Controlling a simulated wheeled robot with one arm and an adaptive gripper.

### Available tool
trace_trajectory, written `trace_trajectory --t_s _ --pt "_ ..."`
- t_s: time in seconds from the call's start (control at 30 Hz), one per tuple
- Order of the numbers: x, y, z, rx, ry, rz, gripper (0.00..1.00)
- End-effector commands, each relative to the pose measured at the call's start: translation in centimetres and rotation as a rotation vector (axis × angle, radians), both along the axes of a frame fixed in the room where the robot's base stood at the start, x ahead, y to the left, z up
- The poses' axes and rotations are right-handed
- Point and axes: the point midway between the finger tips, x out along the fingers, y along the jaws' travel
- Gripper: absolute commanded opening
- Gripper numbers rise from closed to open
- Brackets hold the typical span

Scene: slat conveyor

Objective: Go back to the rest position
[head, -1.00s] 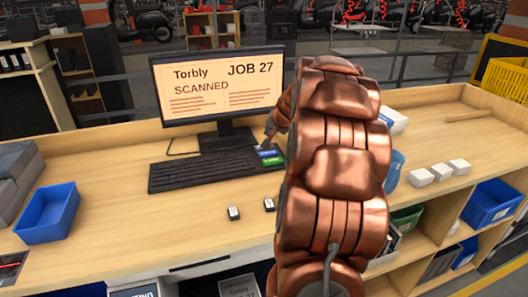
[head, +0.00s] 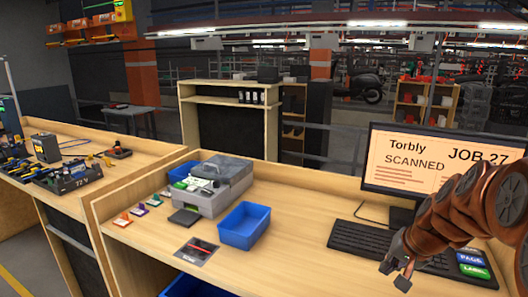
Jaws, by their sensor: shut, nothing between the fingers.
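My copper-coloured arm comes in from the right edge of the head view. My gripper (head: 398,270) hangs at its end, shut and empty, over the desk just in front of the black keyboard (head: 372,248). It appears apart from the keys, though its exact height is hard to tell. The monitor (head: 410,170) behind it reads "Torbly JOB 27 SCANNED".
A blue bin (head: 243,226) and a grey case (head: 212,195) stand on the desk to the left. A dark pad with a red line (head: 197,251) lies at the front. A side bench (head: 75,135) with tools is further left. Bare desk lies between bin and keyboard.

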Motion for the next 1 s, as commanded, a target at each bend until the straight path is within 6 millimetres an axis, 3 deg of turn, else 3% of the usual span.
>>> trace_trajectory --t_s 0.03,0.2,0.4,0.5,0.7,0.83,1.0 --pt "-1.4 2.4 -0.1 -0.006 0.029 0.055 0.00" --pt "-7.1 8.4 -1.2 -0.024 0.156 0.220 0.00" --pt "-15.0 12.8 -2.6 -0.072 0.309 0.394 0.00" --pt "-19.1 14.0 -3.3 -0.104 0.384 0.470 0.00" --pt "-25.4 14.5 -4.1 -0.166 0.502 0.583 0.00" --pt "-27.4 14.3 -4.4 -0.189 0.541 0.614 0.00" --pt "-28.0 14.2 -4.5 -0.198 0.554 0.624 0.00"
